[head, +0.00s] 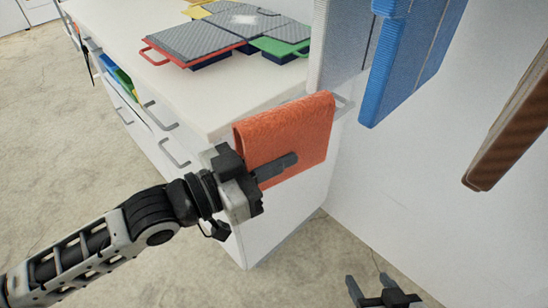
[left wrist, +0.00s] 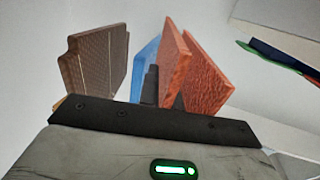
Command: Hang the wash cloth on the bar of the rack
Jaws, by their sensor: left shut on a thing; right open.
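The wash cloth (head: 290,122) is orange and folded over, with its fold on top, in front of the white cabinet's corner. In the left wrist view its two halves (left wrist: 209,80) spread apart like a V. My left gripper (head: 288,164) is shut on the cloth; one finger lies across its near face. A short piece of a pale grey bar (head: 345,104) shows just beyond the cloth's right end. The rest of the bar is hidden, and I cannot tell whether the cloth rests on it. My right gripper (head: 371,286) is open and empty low at the bottom edge.
A blue panel (head: 402,62) and a brown panel (head: 510,125) hang along the white wall at right; both show in the left wrist view. The white cabinet top (head: 185,100) carries grey, red-edged and green items. Drawer handles (head: 160,115) stick out at left. The floor is clear.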

